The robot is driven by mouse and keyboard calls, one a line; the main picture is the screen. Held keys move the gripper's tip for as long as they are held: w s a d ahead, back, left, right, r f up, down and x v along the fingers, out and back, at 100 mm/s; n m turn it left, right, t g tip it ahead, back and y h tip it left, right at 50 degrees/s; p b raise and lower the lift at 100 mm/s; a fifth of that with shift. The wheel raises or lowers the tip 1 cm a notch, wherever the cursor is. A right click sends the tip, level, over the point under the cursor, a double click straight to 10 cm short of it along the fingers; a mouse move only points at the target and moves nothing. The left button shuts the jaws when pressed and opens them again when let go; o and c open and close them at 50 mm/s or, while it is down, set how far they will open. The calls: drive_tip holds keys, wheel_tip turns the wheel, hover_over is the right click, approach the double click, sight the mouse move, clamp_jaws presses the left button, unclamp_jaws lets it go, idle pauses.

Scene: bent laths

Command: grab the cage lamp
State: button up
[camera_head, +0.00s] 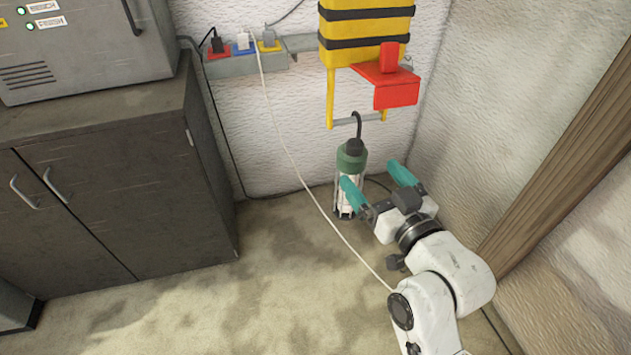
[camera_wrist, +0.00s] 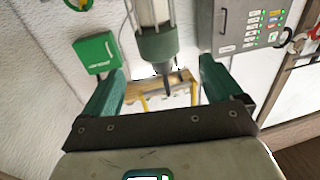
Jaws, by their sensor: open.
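The cage lamp (camera_head: 352,159) has a dark green body above a pale tube in a cage. It hangs roughly upright by a black hook from a bar below a yellow-and-black striped unit. My gripper (camera_head: 369,172) has two teal fingers, spread apart with nothing between them. In the head view it is at the lamp's right, and its left finger overlaps the cage, hiding part of it; contact cannot be told. In the wrist view the lamp (camera_wrist: 156,44) appears inverted, ahead of the space between the fingers of my gripper (camera_wrist: 162,66).
A white cable (camera_head: 296,165) runs from the socket strip (camera_head: 240,67) down past the lamp to my arm. Red parts (camera_head: 391,88) jut out above the lamp. A dark cabinet (camera_head: 90,190) stands left; a wooden beam (camera_head: 560,150) is right. Floor (camera_head: 220,305) lies open in front.

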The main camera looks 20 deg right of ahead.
sight(360, 162)
drive_tip(key=w, duration=0.3)
drive_tip(key=w+p, duration=0.1)
drive_tip(key=shift+w+a, duration=0.3)
drive_tip(key=shift+a, duration=0.1)
drive_tip(key=w, duration=0.1)
drive_tip(key=w+p, duration=0.1)
drive_tip(key=w, duration=0.2)
drive_tip(key=shift+w+a+r+p, duration=0.2)
drive_tip(key=shift+a+p, duration=0.1)
drive_tip(key=shift+p, duration=0.1)
drive_tip(key=shift+w+f, duration=0.15)
drive_tip(key=shift+w, duration=0.3)
drive_tip(key=shift+c, duration=0.3)
clamp_jaws()
